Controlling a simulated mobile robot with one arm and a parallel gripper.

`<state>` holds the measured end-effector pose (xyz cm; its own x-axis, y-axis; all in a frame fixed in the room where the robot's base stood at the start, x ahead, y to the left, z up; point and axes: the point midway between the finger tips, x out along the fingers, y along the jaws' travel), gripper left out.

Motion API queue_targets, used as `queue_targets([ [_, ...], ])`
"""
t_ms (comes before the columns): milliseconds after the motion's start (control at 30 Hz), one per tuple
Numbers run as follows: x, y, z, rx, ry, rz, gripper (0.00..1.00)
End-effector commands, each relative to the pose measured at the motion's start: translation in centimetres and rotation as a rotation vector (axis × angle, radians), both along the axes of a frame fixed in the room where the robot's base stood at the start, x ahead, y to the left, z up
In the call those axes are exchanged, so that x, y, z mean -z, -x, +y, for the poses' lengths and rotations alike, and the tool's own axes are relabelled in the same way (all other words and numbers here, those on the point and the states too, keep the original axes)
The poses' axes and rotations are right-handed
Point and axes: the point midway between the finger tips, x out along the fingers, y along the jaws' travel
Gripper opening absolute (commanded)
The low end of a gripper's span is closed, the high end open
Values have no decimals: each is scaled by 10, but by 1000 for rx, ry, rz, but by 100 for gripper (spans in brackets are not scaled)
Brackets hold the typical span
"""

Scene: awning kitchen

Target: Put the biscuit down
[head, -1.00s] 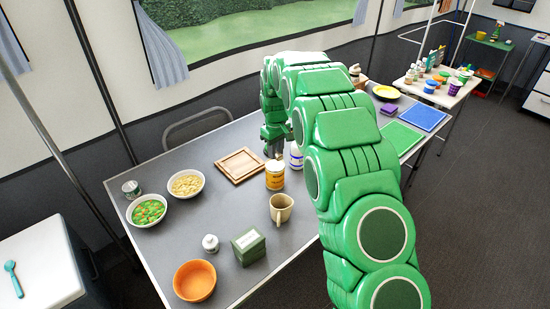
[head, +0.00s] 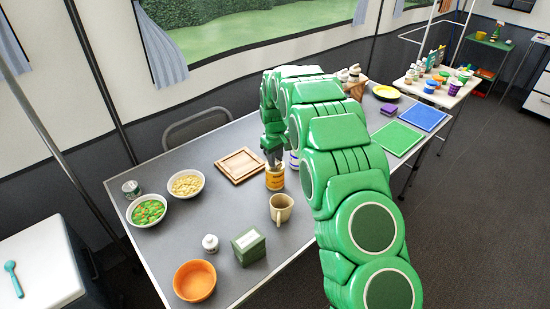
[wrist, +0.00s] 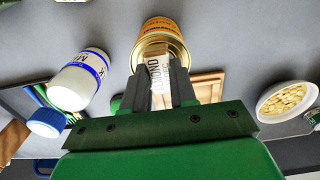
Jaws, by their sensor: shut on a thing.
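My gripper (head: 274,160) points down over the table in the head view, just at the top of an orange can (head: 275,181). In the wrist view my gripper (wrist: 158,82) is shut on a small pale packet with dark letters, which I take for the biscuit (wrist: 158,70). The biscuit is largely covered by the fingers, and I cannot make it out in the head view. The can also shows in the wrist view (wrist: 162,32), right beyond the fingertips. I cannot tell whether the biscuit touches it.
A wooden tray (head: 221,165) lies left of the can, and a beige mug (head: 281,208) stands in front. A white milk bottle (wrist: 78,82) stands close by. Bowls, a green box (head: 248,246) and a small jar (head: 210,244) stand further left and nearer. Grey table between them is free.

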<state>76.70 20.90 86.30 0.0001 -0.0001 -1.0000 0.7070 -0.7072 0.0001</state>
Motion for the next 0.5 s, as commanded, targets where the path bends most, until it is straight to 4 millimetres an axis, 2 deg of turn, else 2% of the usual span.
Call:
queue_targets([
  [67,2,0,0,0,0,0,0],
  [100,2,0,0,0,0,0,33],
  [233,2,0,0,0,0,0,52],
  [500,2,0,0,0,0,0,52],
])
